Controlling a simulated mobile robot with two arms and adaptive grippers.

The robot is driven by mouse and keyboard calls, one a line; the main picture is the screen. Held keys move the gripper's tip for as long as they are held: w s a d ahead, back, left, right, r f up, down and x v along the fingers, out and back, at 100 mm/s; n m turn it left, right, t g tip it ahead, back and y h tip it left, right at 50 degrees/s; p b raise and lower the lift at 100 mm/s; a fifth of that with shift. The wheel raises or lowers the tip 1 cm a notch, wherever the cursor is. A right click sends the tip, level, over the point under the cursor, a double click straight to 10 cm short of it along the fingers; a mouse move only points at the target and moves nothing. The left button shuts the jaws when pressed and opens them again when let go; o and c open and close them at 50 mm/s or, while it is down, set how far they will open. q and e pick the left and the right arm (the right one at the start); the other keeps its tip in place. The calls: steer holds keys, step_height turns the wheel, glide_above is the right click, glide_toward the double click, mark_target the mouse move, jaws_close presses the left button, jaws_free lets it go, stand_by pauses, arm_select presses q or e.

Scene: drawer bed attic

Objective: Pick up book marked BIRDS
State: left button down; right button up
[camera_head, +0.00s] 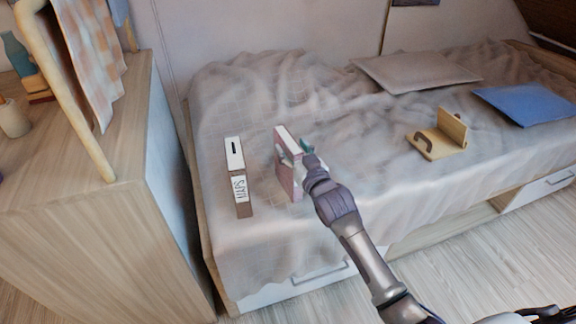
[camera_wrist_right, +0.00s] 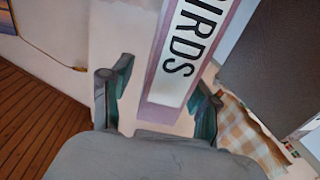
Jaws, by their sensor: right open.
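The BIRDS book (camera_head: 285,176) stands upright on the bed, with a pink-purple cover and a white top edge. In the right wrist view its spine (camera_wrist_right: 185,50) shows a white label with the letters "IRDS"; the first letter is cut off by the frame. My right gripper (camera_head: 299,157) is at the book's right side. In the wrist view the fingers of my right gripper (camera_wrist_right: 158,100) are apart, one on each side of the spine, with a clear gap on the left. Whether the right finger touches cannot be told. My left gripper is not in view.
A brown book with a white label (camera_head: 239,189) stands to the left. A wooden bookend-like stand (camera_head: 449,127), a grey cushion (camera_head: 415,70) and a blue cushion (camera_head: 525,103) are farther right on the bed (camera_head: 345,225). A wooden cabinet (camera_head: 75,215) stands at the left.

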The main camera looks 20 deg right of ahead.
mark_target(288, 138)
steer(key=w, duration=0.3)
steer(key=shift+w+a+r, duration=0.1)
steer(key=shift+a, duration=0.15)
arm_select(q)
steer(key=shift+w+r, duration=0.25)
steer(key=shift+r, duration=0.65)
arm_select(e)
jaws_close()
steer(key=shift+r, duration=0.1)
